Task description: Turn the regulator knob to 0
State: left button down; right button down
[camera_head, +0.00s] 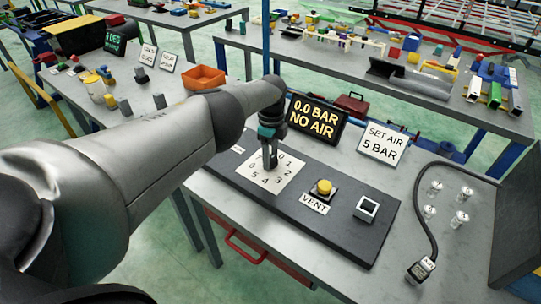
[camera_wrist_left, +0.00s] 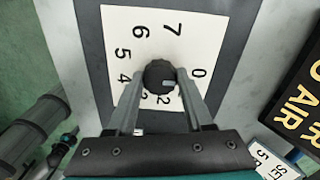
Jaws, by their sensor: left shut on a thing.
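The regulator knob is a dark round knob (camera_wrist_left: 158,73) at the centre of a white dial plate numbered 0 to 7 (camera_head: 251,176). In the left wrist view it sits between my two fingers, with a small pale mark on its lower right side, toward where the 1 is hidden. The 0 shows to the right of the knob there. My left gripper (camera_head: 270,162) points down over the dial and is shut on the knob. My fingers cover part of the numbers. My right gripper is not in view.
A display (camera_head: 315,118) behind the dial reads 0.0 BAR NO AIR. A yellow VENT button (camera_head: 323,188) and a square switch (camera_head: 367,208) sit right of the dial. A black hose (camera_head: 418,200) lies at the right.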

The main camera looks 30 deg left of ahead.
pick_arm(q)
jog(key=shift+c, duration=1.4)
grip_release()
jog(key=shift+r, duration=0.1)
jog(key=shift+r+p, duration=0.5)
notch_tip(320, 180, up, 7)
jog(key=p, duration=0.5)
jog(key=shift+w+r, duration=0.1)
notch_tip(320, 180, up, 5)
jog(key=p, duration=0.2)
send_over(271, 158)
jog(key=shift+w+r, duration=0.1)
jog(key=shift+r, duration=0.85)
